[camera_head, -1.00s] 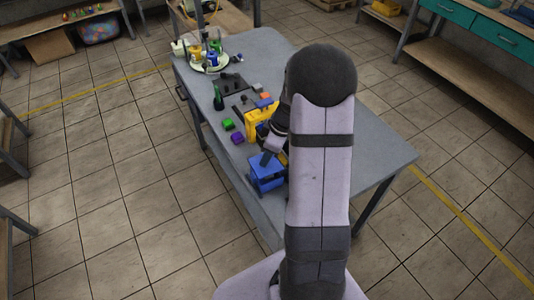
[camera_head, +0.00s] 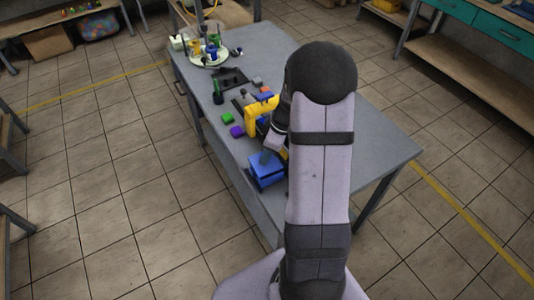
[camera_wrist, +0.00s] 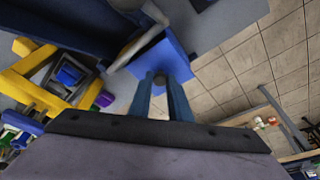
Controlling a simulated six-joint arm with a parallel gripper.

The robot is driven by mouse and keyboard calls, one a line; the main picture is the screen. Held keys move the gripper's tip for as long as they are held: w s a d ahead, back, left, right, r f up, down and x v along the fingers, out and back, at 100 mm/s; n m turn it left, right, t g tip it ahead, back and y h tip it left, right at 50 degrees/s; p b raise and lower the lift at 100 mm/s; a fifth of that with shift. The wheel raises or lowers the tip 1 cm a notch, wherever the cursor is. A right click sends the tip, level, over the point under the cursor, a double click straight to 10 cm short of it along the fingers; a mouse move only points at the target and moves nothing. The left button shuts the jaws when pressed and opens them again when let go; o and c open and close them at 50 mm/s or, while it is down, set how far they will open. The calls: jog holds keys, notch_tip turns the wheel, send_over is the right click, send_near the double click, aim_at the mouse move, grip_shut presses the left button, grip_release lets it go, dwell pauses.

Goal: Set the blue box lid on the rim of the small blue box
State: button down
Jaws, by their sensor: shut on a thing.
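The small blue box (camera_head: 267,179) stands on the near left part of the table in the head view. The blue box lid (camera_head: 262,160) lies level over its top, with no clear gap between them from here. I cannot tell whether it rests fully on the rim. My gripper (camera_head: 269,156) points down at the lid, partly hidden by my arm. In the wrist view, the fingers of my gripper (camera_wrist: 166,92) are shut on the lid's small grey knob, and the blue lid (camera_wrist: 165,58) fills the space beyond them. The box is hidden there.
A yellow frame-like device (camera_head: 252,121) stands just behind the box. A round white tray (camera_head: 209,60) with bottles is at the far end. The table's right side (camera_head: 380,150) is clear.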

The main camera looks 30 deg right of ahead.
jog(key=shift+d, duration=0.4)
dwell(0.4)
jog(key=shift+f+b, duration=1)
jog(key=shift+b, duration=0.7)
dwell(1.4)
jog(key=c, duration=1.6)
grip_release()
jog(key=shift+o, duration=0.2)
jog(key=shift+b+v, duration=0.85)
jog(key=shift+v, duration=2.8)
jog(key=shift+a, duration=0.1)
